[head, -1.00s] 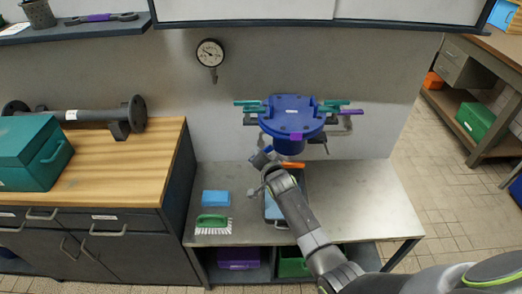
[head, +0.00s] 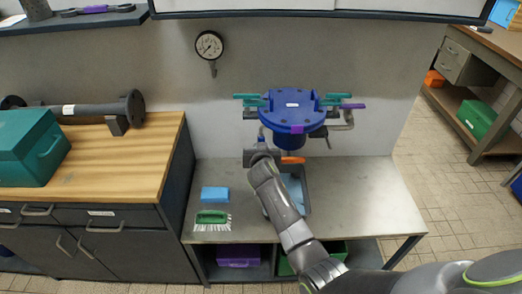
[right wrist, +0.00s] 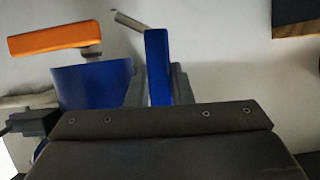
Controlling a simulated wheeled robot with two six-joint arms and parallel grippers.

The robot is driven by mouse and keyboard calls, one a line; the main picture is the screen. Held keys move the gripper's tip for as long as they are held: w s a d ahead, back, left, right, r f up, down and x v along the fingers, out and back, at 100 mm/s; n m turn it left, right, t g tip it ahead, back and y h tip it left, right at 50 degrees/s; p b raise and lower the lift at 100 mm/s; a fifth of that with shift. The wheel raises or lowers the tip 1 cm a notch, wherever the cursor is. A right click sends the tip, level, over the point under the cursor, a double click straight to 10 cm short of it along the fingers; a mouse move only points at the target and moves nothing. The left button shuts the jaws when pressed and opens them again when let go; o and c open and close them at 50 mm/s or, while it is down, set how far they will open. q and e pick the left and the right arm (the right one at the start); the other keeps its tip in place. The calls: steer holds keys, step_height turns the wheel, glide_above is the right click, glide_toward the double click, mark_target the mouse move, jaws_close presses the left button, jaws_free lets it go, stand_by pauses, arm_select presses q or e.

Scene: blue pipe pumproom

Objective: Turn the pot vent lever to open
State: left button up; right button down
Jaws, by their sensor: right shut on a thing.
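The blue pot (head: 290,140) hangs at the wall above the grey bench, with a round blue lid and teal and purple handles around it. In the right wrist view its blue side (right wrist: 95,85) is left of centre. An orange lever (right wrist: 55,38) sticks out near it, and also shows in the head view (head: 293,160). A blue lever (right wrist: 157,60) stands upright between the fingers of my right gripper (right wrist: 160,85). Which lever is the vent lever I cannot tell. My left gripper is not in view.
A blue sponge (head: 215,194) and a green brush (head: 212,217) lie on the bench's left part. A pressure gauge (head: 209,45) hangs on the wall. The bench's right part is clear.

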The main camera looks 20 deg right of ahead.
steer(key=shift+f, duration=0.1)
stand_by(0.4)
steer(key=c, duration=1.3)
jaws_free()
